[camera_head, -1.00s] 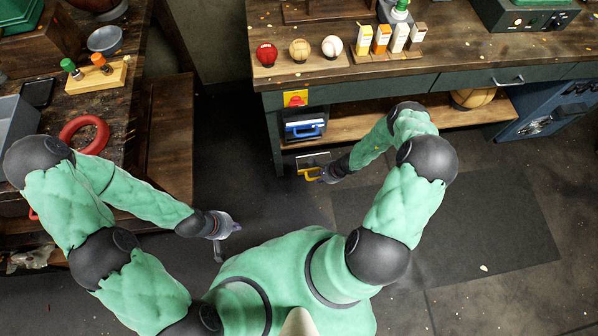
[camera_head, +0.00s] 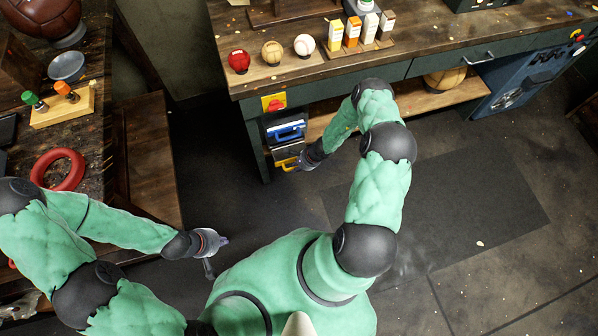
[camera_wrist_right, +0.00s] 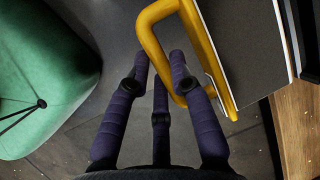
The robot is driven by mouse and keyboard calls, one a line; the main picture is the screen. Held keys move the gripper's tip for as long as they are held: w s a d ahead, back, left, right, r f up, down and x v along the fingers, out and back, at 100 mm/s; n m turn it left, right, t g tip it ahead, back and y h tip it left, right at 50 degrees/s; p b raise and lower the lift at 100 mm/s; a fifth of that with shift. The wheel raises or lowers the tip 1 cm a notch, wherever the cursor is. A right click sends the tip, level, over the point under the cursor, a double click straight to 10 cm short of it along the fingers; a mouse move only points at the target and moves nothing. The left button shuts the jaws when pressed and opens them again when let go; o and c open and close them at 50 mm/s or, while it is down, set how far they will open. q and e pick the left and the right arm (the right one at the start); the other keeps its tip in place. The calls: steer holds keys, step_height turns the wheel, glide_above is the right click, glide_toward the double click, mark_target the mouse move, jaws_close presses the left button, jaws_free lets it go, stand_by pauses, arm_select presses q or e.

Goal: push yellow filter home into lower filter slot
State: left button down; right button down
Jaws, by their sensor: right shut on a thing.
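The yellow filter (camera_head: 286,153) is at the lower filter slot under the side of the workbench, below the blue-handled filter (camera_head: 288,132). Its grey flat face shows in front of the unit, so part of it appears to stick out; the slot opening itself is hidden. In the right wrist view its yellow handle (camera_wrist_right: 148,36) loops between my fingers, beside the grey panel (camera_wrist_right: 238,45). My right gripper (camera_head: 298,163) is shut on this handle; it also shows in the right wrist view (camera_wrist_right: 161,72). My left gripper (camera_head: 214,246) is empty, away at the lower left, and its opening is unclear.
A red button on a yellow plate (camera_head: 273,103) sits above the filters. The workbench (camera_head: 225,60) carries a row of balls and several small bottles. A lower shelf (camera_head: 425,103) holds another ball. A side table with a red ring (camera_head: 59,169) stands left. The floor between is clear.

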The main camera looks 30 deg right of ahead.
steer(key=shift+w, duration=0.25)
steer(key=shift+t, duration=0.4)
stand_by(1.1)
